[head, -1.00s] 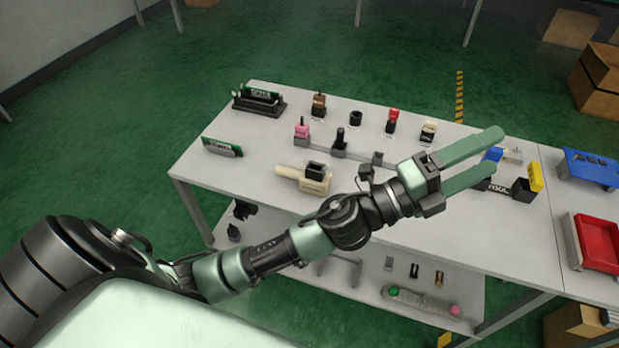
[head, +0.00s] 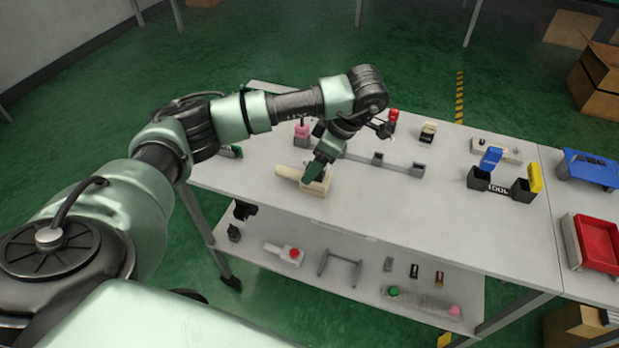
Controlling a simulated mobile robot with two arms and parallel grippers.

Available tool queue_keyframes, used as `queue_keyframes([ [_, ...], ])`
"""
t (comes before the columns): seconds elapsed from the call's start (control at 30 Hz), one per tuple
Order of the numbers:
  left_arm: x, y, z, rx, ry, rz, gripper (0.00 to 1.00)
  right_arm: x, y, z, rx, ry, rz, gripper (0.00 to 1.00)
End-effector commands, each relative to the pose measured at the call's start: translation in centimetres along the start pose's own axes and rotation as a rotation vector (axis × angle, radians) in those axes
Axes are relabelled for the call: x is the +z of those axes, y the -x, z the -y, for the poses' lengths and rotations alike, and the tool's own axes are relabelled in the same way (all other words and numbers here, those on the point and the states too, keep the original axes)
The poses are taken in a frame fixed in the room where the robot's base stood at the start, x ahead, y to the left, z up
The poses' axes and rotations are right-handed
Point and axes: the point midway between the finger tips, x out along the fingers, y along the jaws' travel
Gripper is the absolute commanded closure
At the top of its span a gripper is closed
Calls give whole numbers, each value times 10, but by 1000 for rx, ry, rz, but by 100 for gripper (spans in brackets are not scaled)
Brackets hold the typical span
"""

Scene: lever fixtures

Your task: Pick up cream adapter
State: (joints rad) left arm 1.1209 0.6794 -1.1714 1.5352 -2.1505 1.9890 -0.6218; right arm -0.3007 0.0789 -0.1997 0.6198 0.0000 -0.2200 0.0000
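A cream block with a handle-like bar (head: 290,173) lies near the table's front left edge. My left gripper (head: 312,176) points down at this block, its green fingers in front of the block's upper part. I cannot tell whether they touch it or how far apart they are. The black piece seen earlier on the block is hidden. A small cream-topped piece with a dark part (head: 428,132) stands farther back on the table. I cannot tell which of the two is the cream adapter. My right gripper is not in view.
A pink-topped piece (head: 302,131) and a red-topped piece (head: 393,116) stand close to my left arm. A grey rail (head: 400,165) lies right of the gripper. A black holder (head: 500,187) with blue and yellow parts stands farther right. The table's front middle is clear.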

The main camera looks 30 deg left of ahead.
Motion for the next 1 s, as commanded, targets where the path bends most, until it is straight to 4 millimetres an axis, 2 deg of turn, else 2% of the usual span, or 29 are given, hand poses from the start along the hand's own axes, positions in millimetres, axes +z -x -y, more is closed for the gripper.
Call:
queue_keyframes([
  [0.43, 0, -58, -4, -3, -1, 4, 29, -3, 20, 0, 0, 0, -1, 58],
  [0.57, 1, -66, -4, 0, -2, 5, 29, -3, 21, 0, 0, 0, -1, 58],
  [0.77, 1, -67, -4, 0, -2, 6, 29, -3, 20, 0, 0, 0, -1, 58],
  [1.0, 1, -66, -4, 0, -2, 6, 96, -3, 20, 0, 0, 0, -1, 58],
])
